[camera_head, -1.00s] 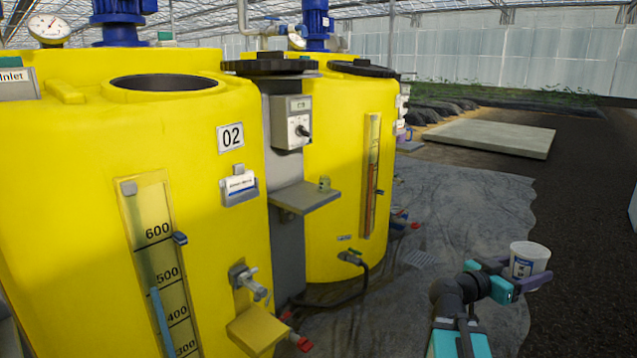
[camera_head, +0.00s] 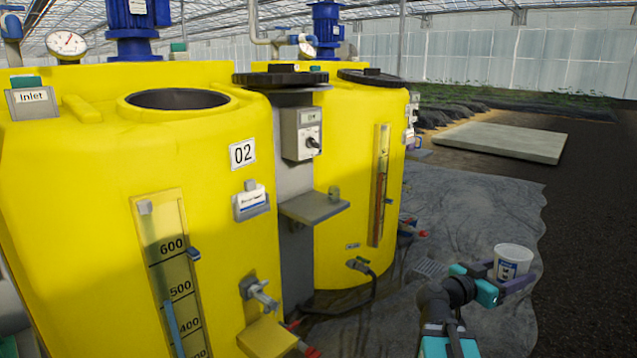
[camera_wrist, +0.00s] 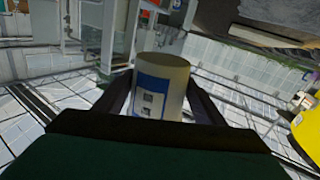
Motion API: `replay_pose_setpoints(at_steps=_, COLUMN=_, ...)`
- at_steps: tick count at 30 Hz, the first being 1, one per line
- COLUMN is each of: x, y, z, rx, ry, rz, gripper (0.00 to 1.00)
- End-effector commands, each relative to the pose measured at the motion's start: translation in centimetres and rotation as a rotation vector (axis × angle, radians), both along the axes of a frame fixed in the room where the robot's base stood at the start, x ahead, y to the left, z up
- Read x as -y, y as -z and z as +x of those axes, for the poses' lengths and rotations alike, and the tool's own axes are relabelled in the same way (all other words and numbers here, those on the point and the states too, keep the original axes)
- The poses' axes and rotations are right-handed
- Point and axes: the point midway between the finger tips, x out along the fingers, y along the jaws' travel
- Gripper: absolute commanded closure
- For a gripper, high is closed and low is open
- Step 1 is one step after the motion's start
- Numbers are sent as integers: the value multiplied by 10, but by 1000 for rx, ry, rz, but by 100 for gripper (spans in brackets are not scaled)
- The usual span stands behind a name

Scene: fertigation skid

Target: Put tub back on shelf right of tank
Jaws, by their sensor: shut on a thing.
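The tub (camera_head: 513,259) is small and white with a blue label, at the lower right of the head view. My gripper (camera_head: 512,280) is shut on it and holds it upright, out over the grey ground sheet. In the wrist view the tub (camera_wrist: 160,88) sits between the two dark fingers, its label facing the camera. The shelf (camera_head: 314,207) is a small grey ledge to the right of the yellow tank marked 02 (camera_head: 120,220).
A grey control box (camera_head: 302,134) with a knob is above the shelf. A second yellow tank (camera_head: 345,140) stands behind it. A tap (camera_head: 258,292) and a yellow ledge (camera_head: 266,338) stick out from tank 02. The ground sheet (camera_head: 470,205) right of the tanks is mostly clear.

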Motion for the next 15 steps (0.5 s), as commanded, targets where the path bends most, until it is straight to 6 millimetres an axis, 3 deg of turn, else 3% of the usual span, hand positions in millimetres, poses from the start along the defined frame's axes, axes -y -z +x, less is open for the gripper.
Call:
replay_pose_setpoints(at_steps=1, x=-7, y=-10, z=4, rx=-1, ry=-11, rz=0, gripper=71)
replay_pose_setpoints(at_steps=15, x=-62, y=-41, z=31, rx=-1, ry=-102, rz=-1, gripper=71)
